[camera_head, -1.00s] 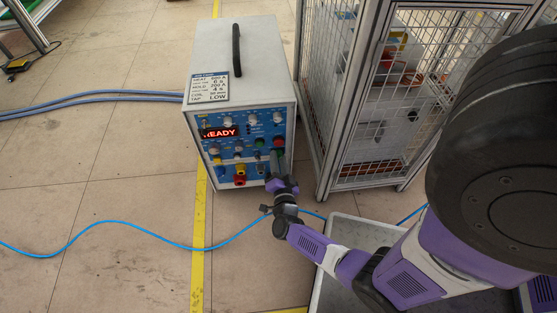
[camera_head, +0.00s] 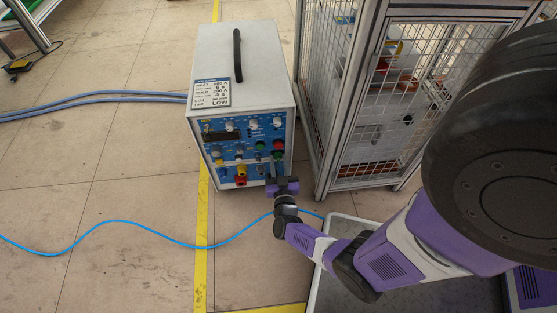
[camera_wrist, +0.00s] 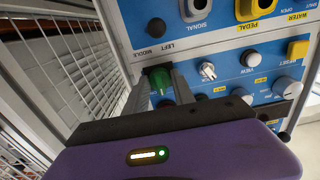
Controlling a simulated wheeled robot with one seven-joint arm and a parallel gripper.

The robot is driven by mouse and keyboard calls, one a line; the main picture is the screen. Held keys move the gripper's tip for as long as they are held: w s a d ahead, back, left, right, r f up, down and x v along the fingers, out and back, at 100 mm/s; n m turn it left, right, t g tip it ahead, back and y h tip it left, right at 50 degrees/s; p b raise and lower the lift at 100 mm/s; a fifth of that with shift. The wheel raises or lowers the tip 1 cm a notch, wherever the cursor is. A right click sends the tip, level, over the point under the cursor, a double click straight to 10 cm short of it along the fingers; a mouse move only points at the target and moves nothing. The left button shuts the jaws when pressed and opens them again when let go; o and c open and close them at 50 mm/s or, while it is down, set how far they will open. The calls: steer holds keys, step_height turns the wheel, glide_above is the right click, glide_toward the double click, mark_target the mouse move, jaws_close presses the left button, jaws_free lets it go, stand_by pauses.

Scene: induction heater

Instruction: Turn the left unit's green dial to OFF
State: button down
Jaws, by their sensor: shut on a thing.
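One heater unit (camera_head: 240,62) stands on the floor, a grey box with a blue front panel (camera_head: 245,150). Its display window (camera_head: 222,134) is dark. In the wrist view the green dial (camera_wrist: 160,79) sits on the blue panel near the words LEFT and MIDDLE. My gripper (camera_wrist: 160,90) is shut on the green dial, one finger on each side. In the head view my gripper (camera_head: 273,171) reaches the lower right of the panel and hides part of it. I cannot read the dial's pointer position.
A wire-mesh cage (camera_head: 345,110) stands close to the unit's right. Other knobs, such as a white knob (camera_wrist: 208,71) and a black one (camera_wrist: 156,28), are near the dial.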

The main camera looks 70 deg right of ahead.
steer(key=n+p, duration=0.1)
steer(key=n, duration=0.3)
steer(key=shift+n, duration=0.3)
steer(key=shift+n+p, duration=0.5)
steer(key=shift+n, duration=1.7)
steer(key=c, duration=1.1)
jaws_free()
steer(key=shift+o, duration=0.2)
steer(key=p+v, duration=0.2)
steer(key=v, duration=0.5)
steer(key=shift+s+a, duration=0.2)
steer(key=shift+a, duration=0.15)
